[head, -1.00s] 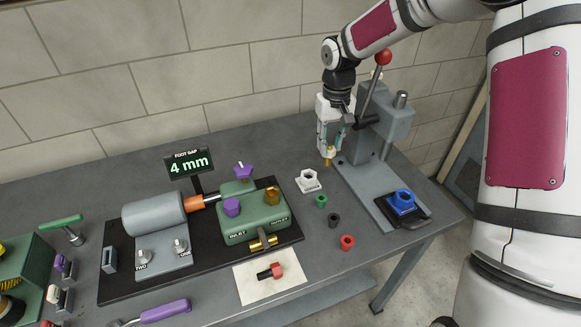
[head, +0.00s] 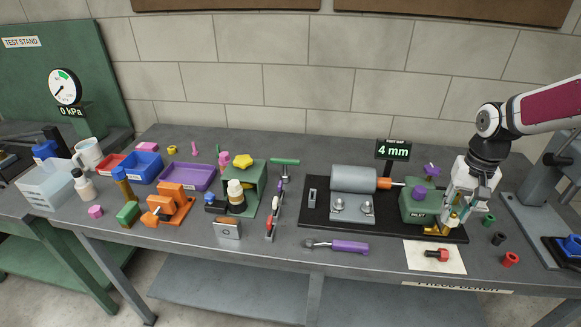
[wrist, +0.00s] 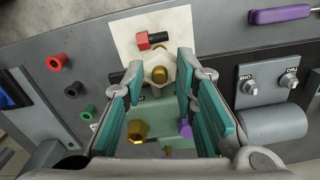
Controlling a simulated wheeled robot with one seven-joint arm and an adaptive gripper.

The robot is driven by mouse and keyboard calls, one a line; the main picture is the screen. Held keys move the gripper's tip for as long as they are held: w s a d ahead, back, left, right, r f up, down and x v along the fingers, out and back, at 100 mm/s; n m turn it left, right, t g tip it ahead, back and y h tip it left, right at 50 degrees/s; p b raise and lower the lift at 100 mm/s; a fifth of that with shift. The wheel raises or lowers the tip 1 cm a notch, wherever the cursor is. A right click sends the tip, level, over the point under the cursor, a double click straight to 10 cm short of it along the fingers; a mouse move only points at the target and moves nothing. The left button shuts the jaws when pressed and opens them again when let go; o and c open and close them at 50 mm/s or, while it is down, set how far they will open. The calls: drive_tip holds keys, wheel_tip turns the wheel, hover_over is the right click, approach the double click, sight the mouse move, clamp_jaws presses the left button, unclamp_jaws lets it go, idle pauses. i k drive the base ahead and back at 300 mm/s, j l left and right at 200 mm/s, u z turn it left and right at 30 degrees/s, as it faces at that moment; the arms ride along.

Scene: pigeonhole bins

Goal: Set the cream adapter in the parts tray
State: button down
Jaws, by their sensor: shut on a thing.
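My gripper (head: 457,212) is shut on the cream adapter (wrist: 157,59), a pale hex-shaped piece with a brass-coloured middle, seen between the fingertips in the wrist view. In the head view my gripper hangs over the right end of the green block (head: 414,208), and the adapter is mostly hidden there. A purple tray (head: 187,178), a blue tray (head: 146,166) and a red tray (head: 108,163) stand at the left of the bench. I cannot tell by label which is the parts tray.
A purple-handled tool (head: 345,246) lies in front. Coloured bushings and a press are at right.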

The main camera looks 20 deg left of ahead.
sight(189, 179)
drive_tip(key=k+j, duration=0.1)
drive_tip(key=j, duration=0.45)
drive_tip(key=k+j+u, duration=0.15)
drive_tip(key=j, duration=0.4)
drive_tip(key=k+j, duration=0.1)
drive_tip(key=j, duration=0.45)
drive_tip(key=i+j, duration=0.15)
drive_tip(key=j, duration=0.15)
drive_tip(key=i+j+u, duration=0.1)
drive_tip(key=j, duration=0.2)
drive_tip(key=i+j+u, duration=0.1)
drive_tip(key=j, duration=0.2)
drive_tip(key=i+j, duration=0.1)
drive_tip(key=i, duration=0.3)
drive_tip(key=i+j, duration=0.15)
drive_tip(key=i, duration=0.25)
